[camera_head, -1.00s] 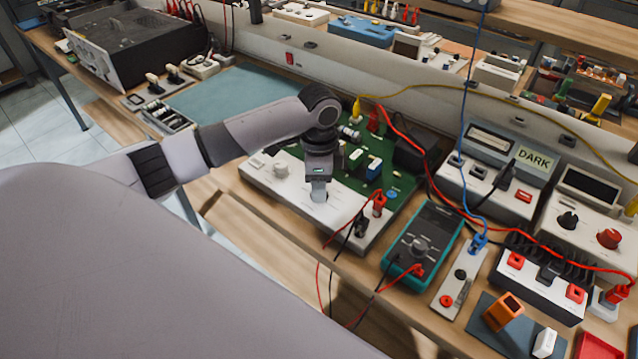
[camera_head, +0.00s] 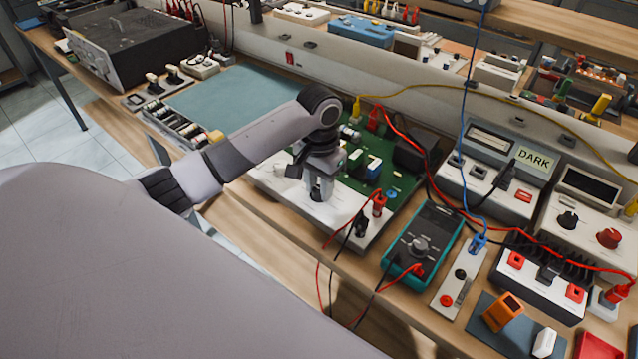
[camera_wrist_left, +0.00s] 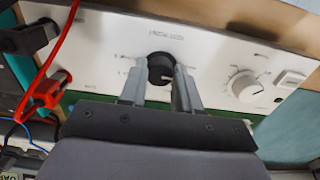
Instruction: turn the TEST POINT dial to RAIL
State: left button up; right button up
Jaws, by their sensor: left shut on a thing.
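The black TEST POINT dial (camera_wrist_left: 161,67) sits on the white front panel (camera_wrist_left: 215,45) in the left wrist view. Its label is upside down and the small position marks are too blurred to read. A light mark shows on the dial's near side. My left gripper (camera_wrist_left: 160,80) is shut on the dial, one finger on each side. In the head view the left gripper (camera_head: 319,192) points down onto the white panel (camera_head: 345,207) in front of the green circuit board (camera_head: 408,182), and its fingers hide most of the dial. My right gripper is not seen.
A white knob (camera_wrist_left: 247,85) stands on the same panel. Red and black plugs (camera_head: 379,203) with leads stick up at the panel's right end. A teal multimeter (camera_head: 423,243) lies right of it. A blue-green mat (camera_head: 240,100) lies clear behind the arm.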

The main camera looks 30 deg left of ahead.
aim_at(319, 189)
pick_arm(q)
jog(key=shift+r+n, duration=0.1)
jog(key=shift+n, duration=1)
jog(key=shift+w, duration=0.1)
jog(key=o, duration=1.1)
jog(key=shift+c, duration=0.2)
notch_tip(319, 189, up, 7)
jog(key=shift+r, duration=0.1)
